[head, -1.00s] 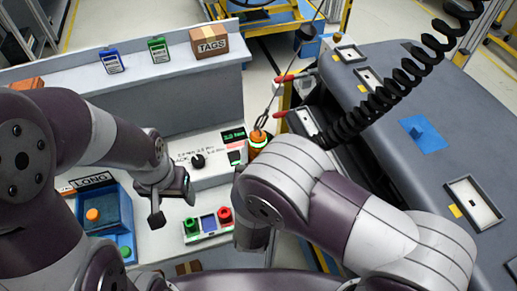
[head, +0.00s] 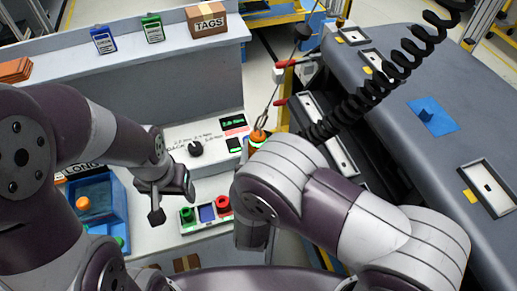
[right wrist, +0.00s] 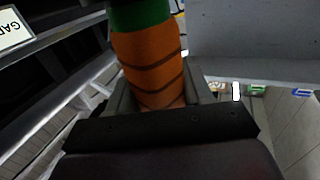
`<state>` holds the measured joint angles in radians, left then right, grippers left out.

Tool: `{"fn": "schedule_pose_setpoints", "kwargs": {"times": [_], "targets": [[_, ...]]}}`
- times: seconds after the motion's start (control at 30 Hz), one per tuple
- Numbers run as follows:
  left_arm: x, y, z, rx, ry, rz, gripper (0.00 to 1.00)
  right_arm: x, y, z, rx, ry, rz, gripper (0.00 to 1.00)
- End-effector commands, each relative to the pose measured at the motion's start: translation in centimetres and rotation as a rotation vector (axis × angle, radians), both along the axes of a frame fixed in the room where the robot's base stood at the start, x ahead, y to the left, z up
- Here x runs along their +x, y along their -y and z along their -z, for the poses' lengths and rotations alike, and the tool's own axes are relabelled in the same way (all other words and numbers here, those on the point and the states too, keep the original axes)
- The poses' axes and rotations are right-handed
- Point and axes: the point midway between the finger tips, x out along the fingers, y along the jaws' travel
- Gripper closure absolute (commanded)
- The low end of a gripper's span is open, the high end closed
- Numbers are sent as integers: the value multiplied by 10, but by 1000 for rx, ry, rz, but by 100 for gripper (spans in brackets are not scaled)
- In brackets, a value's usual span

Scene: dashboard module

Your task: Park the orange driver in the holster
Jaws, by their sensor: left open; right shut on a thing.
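The orange driver (head: 258,137) hangs from a cable hook; in the head view only its top shows above my right arm. In the right wrist view the driver (right wrist: 150,62) is an orange cylinder with dark stripes and a green band. My right gripper (right wrist: 155,95) is shut around it; in the head view my right forearm hides the fingers. My left gripper (head: 174,204) is open and empty over the bench, left of the button box. I cannot pick out the holster in either view.
A controller box (head: 205,143) with a dial and green display stands left of the driver. A button box (head: 206,211) and a blue bin (head: 112,212) are on the bench. The grey dashboard (head: 395,90) fills the right. A black coiled cable (head: 370,100) hangs across it.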

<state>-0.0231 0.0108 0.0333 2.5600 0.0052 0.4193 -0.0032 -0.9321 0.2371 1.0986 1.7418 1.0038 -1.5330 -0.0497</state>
Motion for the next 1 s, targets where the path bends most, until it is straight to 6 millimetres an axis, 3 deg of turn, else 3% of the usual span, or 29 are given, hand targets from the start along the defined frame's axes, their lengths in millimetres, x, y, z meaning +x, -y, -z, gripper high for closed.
{"fn": "schedule_pose_setpoints", "kwargs": {"times": [0.73, 0.77, 0.8, 0.83, 0.87, 1.0], "targets": [[0, 0, 2, 0, 0, 0, 31, 0, 0, 3, 0, 0, 0, 100], [0, 0, 2, 0, 0, 0, 31, 0, 0, 3, 0, 0, 0, 46], [0, 0, 2, 0, 0, 0, 31, 0, 0, 2, 0, 0, 0, 33], [0, 0, 2, 0, 0, 0, 31, 0, 0, 2, 0, 0, 0, 24], [0, 0, 2, 0, 0, 0, 31, 0, 0, 2, 0, 0, 0, 20], [0, 0, 2, 0, 0, 0, 31, 0, 0, 2, 0, 0, 0, 20]]}}
